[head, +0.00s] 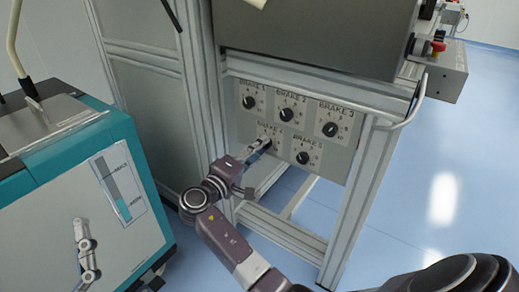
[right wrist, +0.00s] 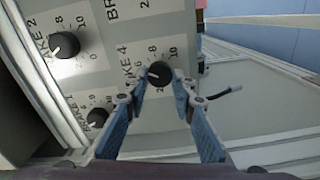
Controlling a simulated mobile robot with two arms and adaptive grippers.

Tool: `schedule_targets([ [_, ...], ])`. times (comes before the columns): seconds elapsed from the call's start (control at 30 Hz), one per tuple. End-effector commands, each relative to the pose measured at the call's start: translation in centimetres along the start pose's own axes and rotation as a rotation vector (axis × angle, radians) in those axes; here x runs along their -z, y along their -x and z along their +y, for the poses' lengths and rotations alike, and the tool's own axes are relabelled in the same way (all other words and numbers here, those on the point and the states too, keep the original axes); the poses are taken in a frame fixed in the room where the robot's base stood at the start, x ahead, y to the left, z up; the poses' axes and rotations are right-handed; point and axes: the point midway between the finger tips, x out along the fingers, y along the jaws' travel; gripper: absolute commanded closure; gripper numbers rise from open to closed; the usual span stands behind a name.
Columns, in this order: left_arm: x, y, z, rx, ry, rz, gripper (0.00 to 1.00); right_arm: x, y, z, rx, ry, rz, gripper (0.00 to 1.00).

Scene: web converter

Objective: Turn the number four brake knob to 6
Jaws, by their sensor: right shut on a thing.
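The number four brake knob (right wrist: 160,73) is a round black dial on a grey panel (head: 325,167), under the BRAKE 4 label. A pale pointer mark shows on its left side in the right wrist view; the exact number it points to is hard to read. My right gripper (right wrist: 158,86) is shut on this knob, one blue-padded finger on each side. In the head view the right gripper (head: 264,143) reaches the panel's lower left and hides most of this knob. My left gripper is not in view.
Other black knobs for brake 1 (head: 249,102), brake 2 (head: 286,114), brake 3 (head: 330,129) and brake 5 (head: 303,157) sit close by. A metal frame post (head: 366,205) stands at right. A teal cabinet (head: 152,215) stands at left. Blue floor is open at far right.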

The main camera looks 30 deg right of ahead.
Motion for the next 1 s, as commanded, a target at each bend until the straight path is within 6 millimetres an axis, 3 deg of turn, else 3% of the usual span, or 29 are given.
schedule_targets([
  [0.2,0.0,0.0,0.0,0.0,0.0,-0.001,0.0,-0.1,0.0,-0.1,0.003,0.002,-0.002,1.0],
  [0.23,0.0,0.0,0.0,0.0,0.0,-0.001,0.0,-0.1,0.0,-0.1,0.003,0.002,-0.002,0.75],
  [0.4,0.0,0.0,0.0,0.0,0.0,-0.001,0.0,-0.1,0.0,-0.1,0.002,0.002,-0.001,0.59],
  [0.77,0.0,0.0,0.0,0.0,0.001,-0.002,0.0,0.2,0.0,0.8,0.0,-0.002,0.0,0.59],
  [1.0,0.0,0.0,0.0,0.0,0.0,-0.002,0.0,1.2,0.1,5.3,-0.006,-0.008,0.002,0.59],
])
